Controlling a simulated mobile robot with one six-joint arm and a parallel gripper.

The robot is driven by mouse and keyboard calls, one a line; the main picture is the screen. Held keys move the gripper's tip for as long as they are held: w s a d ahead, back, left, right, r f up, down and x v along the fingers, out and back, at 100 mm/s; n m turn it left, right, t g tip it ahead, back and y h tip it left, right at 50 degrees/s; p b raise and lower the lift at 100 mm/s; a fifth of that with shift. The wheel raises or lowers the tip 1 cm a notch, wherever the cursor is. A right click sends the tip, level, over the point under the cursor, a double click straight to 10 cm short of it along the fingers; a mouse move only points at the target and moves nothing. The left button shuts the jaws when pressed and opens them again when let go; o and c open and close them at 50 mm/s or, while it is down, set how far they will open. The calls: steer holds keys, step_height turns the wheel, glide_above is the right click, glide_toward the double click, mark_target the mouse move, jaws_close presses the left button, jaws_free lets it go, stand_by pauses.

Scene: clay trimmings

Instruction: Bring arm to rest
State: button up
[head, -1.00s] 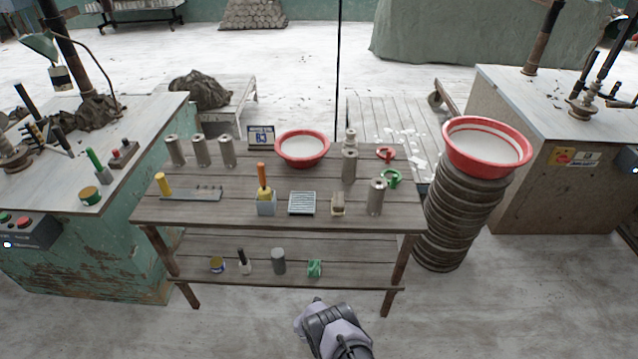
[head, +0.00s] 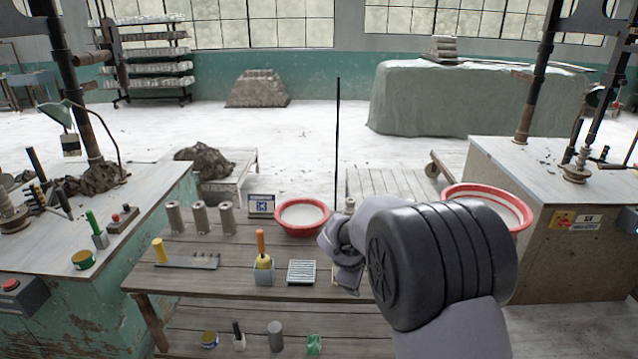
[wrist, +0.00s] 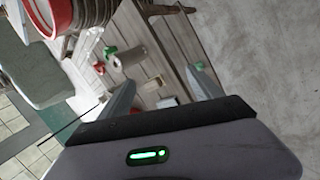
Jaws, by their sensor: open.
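My arm (head: 440,265) is raised in front of the right half of the wooden table in the head view, bent with its dark round joint close to the camera. My gripper (wrist: 163,88) shows in the wrist view with two grey fingers spread apart and nothing between them. Past the fingers, the wrist view shows the table's planks at a steep tilt, with a grey cylinder (wrist: 128,62) and a green ring-like item (wrist: 109,51). The fingertips look apart from these things. In the head view the arm hides the table's right part.
The wooden table (head: 215,292) holds several grey cylinders, a red-rimmed bowl (head: 302,216), a grey holder with an orange-handled tool (head: 263,270) and a ribbed tray (head: 301,272). Another red-rimmed bowl (head: 487,190) stands at right. Workbenches flank both sides. A thin dark pole (head: 337,140) rises behind the table.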

steer(key=s+d+r+m+y+b, duration=0.1)
steer(key=s+d+r+m, duration=0.3)
steer(key=s+r+m, duration=0.65)
steer(key=s+a+r+m+y+b, duration=0.1)
steer(key=s+a+m+y, duration=0.1)
steer(key=s, duration=1.1)
steer(key=s+a+r+m+y+b, duration=0.1)
steer(key=s+m, duration=0.4)
steer(key=s, duration=0.8)
steer(key=shift+s+a+r+y, duration=0.2)
steer(key=shift+s+a+y, duration=0.2)
steer(key=shift+a+y, duration=0.15)
steer(key=shift+o, duration=0.5)
